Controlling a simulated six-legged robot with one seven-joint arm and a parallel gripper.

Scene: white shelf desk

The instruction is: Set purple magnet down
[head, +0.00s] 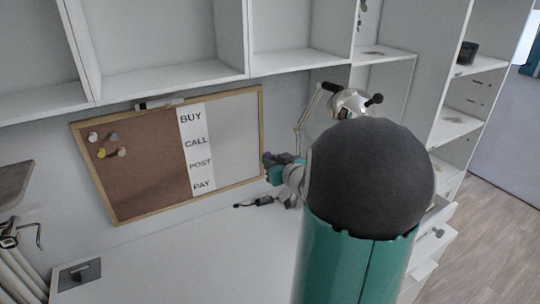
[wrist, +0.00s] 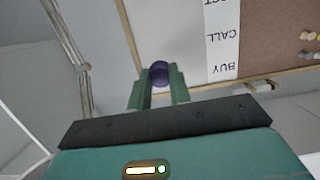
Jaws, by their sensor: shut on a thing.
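The purple magnet (wrist: 159,72) is between the two fingers of my gripper (wrist: 158,82) in the wrist view, near their tips. My gripper is shut on it. In the head view my gripper (head: 277,164) is small and partly hidden by my own arm, just right of the board's right edge. A purple spot at its tip, likely the magnet, shows there above the desk (head: 190,252). I cannot tell how far it is from the wall or board.
A framed board (head: 140,178) with a cork half, a white half and a BUY/CALL/POST/PAY strip leans at the wall. Several magnets or pins (head: 103,146) sit on its cork. A lamp (head: 349,103) stands behind my arm. A dark cable (head: 257,202) lies on the desk. Shelves hang above.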

